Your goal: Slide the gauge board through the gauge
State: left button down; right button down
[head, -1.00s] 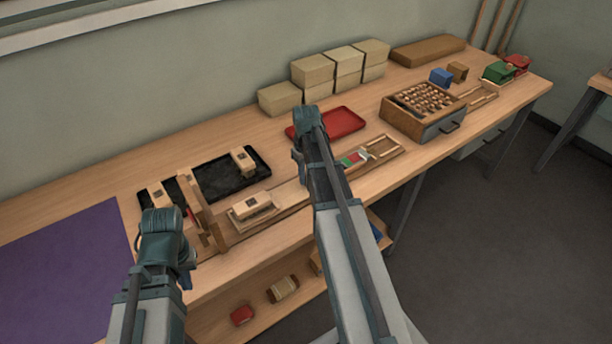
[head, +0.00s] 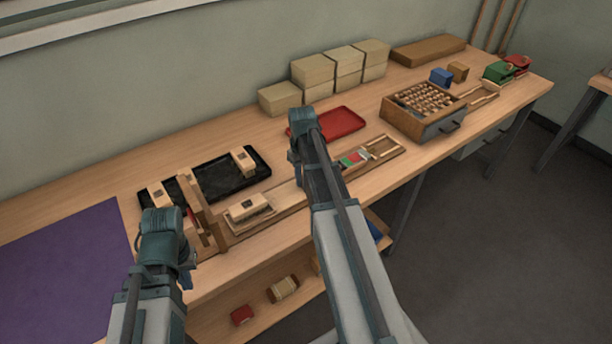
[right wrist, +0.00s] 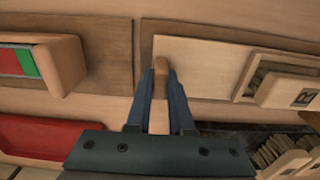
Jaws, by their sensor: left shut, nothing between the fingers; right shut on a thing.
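The gauge board (head: 285,198) is a pale flat board on a wooden base and carries a pale block (head: 249,207). In the right wrist view the board (right wrist: 200,55) has an upright wooden handle (right wrist: 161,75) at its near end, and the block (right wrist: 292,91) shows an "R". My right gripper (head: 296,178) is shut on that handle; its blue fingers (right wrist: 160,100) flank it. The gauge (head: 203,212) is an upright wooden frame just left of the block; the block appears to be short of it. My left gripper (head: 186,279) is shut and empty at the table's front edge, with its fingertips partly hidden.
A black tray (head: 220,182) with pale blocks lies behind the gauge. A red tray (head: 341,123) lies behind my right arm. A wooden fixture with a red and green piece (head: 353,159) stands right of the board. A purple mat (head: 65,268) covers the left end.

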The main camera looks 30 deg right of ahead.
aim_at(240, 208)
jog(key=a, duration=0.7)
jog(key=s+a, duration=0.1)
jog(key=a, duration=1.3)
jog(key=shift+s+a, duration=0.1)
jog(key=shift+s, duration=0.25)
jog(key=c, duration=0.8)
grip_release()
pick_arm(q)
notch_tip(240, 208, up, 14)
jog(key=p, duration=1.4)
pick_arm(e)
notch_tip(240, 208, up, 14)
pick_arm(q)
jog(key=shift+f, duration=0.1)
pick_arm(e)
jog(key=shift+f, duration=0.15)
